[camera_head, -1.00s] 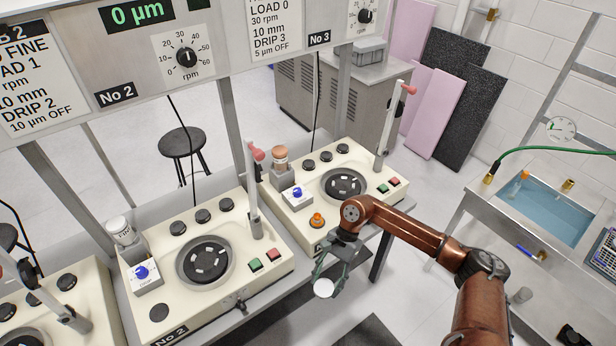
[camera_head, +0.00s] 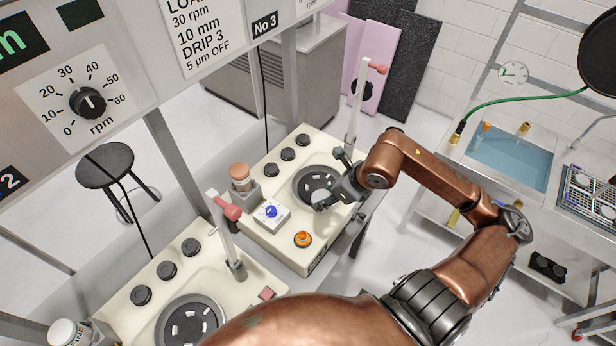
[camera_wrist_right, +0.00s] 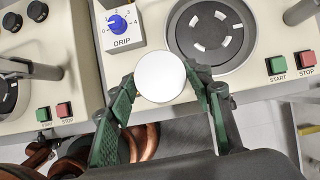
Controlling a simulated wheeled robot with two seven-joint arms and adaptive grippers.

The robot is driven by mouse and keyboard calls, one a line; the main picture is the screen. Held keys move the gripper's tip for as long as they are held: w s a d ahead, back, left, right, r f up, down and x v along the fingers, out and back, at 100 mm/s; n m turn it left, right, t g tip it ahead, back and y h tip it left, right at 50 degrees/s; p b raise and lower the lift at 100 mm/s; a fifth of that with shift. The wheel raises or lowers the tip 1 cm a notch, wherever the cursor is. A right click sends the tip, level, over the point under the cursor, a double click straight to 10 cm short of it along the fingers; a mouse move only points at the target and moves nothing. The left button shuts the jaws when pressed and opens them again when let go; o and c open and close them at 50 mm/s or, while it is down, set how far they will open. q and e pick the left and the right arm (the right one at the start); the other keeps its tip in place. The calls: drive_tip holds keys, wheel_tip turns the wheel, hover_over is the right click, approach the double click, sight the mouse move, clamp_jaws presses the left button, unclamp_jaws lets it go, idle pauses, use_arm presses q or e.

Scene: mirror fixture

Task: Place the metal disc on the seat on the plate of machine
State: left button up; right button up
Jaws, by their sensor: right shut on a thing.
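The metal disc (camera_wrist_right: 160,77) looks like a bright, plain white circle in the right wrist view. My right gripper (camera_wrist_right: 162,90) is shut on it, with a green-padded finger at each side. In the head view my right gripper (camera_head: 338,186) is over the right edge of the dark round plate (camera_head: 310,184) of machine No 3; the disc cannot be made out clearly there. In the wrist view the disc overlaps the left edge of the plate (camera_wrist_right: 208,22), which bears several pale curved seat marks. I cannot tell the height of the disc above the plate. My left gripper is not in view.
A drip unit with a blue dial (camera_head: 271,212) and an orange button (camera_head: 303,240) sit beside the plate. A post with a red handle (camera_head: 355,105) rises behind it. Another machine's plate (camera_head: 190,325) is at lower left.

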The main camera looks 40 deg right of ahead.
drive_tip(key=shift+w+d+r, duration=0.1)
drive_tip(key=shift+w+d, duration=0.15)
drive_tip(key=shift+w, duration=0.05)
drive_tip(key=w+d+f+p, duration=0.1)
drive_tip(key=w+d+f, duration=0.35)
drive_tip(key=w, duration=0.35)
approach(317, 186)
drive_tip(key=shift+w+a+f+p, duration=0.25)
drive_tip(key=shift+w+a, duration=0.1)
drive_tip(key=shift+w, duration=0.25)
drive_tip(key=shift+w+a+f+p, duration=0.1)
drive_tip(key=shift+w+a+f, duration=0.15)
drive_tip(key=shift+w+a, duration=0.25)
drive_tip(key=shift+w+d+f, duration=0.3)
drive_tip(key=shift+f, duration=0.1)
wheel_tip(317, 186, down, 3)
drive_tip(key=shift+p, duration=0.45)
drive_tip(key=shift+f, duration=0.1)
drive_tip(key=shift+f, duration=0.1)
drive_tip(key=o, duration=1.2)
drive_tip(key=shift+o, duration=0.2)
